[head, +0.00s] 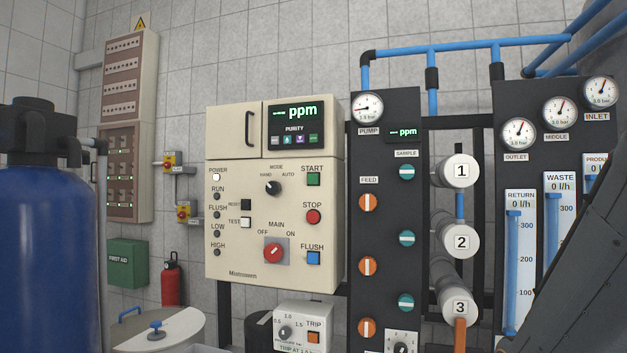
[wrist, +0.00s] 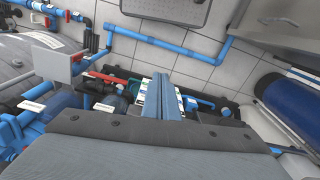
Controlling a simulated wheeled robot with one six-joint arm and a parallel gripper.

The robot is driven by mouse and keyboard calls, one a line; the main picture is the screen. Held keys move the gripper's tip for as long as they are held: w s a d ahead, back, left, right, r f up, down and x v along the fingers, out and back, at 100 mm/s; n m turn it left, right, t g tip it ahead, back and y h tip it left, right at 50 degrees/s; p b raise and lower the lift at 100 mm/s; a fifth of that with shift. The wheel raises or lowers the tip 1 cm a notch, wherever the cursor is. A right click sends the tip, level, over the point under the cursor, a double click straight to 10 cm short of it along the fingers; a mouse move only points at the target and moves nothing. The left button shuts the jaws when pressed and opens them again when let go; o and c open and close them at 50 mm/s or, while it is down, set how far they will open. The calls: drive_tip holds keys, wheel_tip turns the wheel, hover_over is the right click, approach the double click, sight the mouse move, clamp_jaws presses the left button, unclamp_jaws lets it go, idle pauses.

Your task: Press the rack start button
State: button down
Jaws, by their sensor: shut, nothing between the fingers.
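The wrist view shows pipes and floor, not the start button. My gripper is outside the head view, so its distance from the button cannot be told.
Beside the panel stands a dark board with gauges and orange and teal valves (head: 367,203). White numbered housings (head: 460,171) project to its right. A blue tank (head: 45,240) stands at left. My dark arm covers the right edge. A trip box (head: 303,320) sits below the panel.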

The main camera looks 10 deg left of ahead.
sight(313, 178)
drive_tip(key=w+a+r+n+t+y+p, duration=0.1)
drive_tip(key=w+a+r+n+t+p, duration=0.2)
drive_tip(key=w+r, duration=0.45)
drive_tip(key=w+a+r+n+t, duration=0.25)
drive_tip(key=w+a+r, duration=0.3)
drive_tip(key=w, duration=0.35)
drive_tip(key=w+a+r+n+t+y+p, duration=0.1)
drive_tip(key=w+a+r+n+t+p, duration=0.2)
drive_tip(key=w+r, duration=0.45)
drive_tip(key=w+a+r+n+t+y+p, duration=0.1)
drive_tip(key=a+r+n+y, duration=0.3)
drive_tip(key=a+r, duration=0.7)
drive_tip(key=w+a+r+n+t+y+p, duration=0.2)
drive_tip(key=w+a+r+n+t+y, duration=0.1)
drive_tip(key=a+r, duration=0.8)
wheel_tip(313, 178, up, 6)
drive_tip(key=shift+w+a+f+n+t+y, duration=0.25)
drive_tip(key=shift+w+n+t+y, duration=0.1)
drive_tip(key=shift+n+y, duration=0.5)
drive_tip(key=shift+w+d+p, duration=0.2)
drive_tip(key=shift+w+p, duration=0.45)
drive_tip(key=shift+w, duration=0.8)
drive_tip(key=shift+w+d+p, duration=0.25)
drive_tip(key=shift+w+p, duration=0.35)
drive_tip(key=shift+w, duration=0.9)
drive_tip(key=shift+w+d+p, duration=0.2)
drive_tip(key=shift+w+p, duration=0.45)
drive_tip(key=shift+w, duration=0.8)
drive_tip(key=shift+w, duration=0.15)
drive_tip(key=shift+w, duration=0.25)
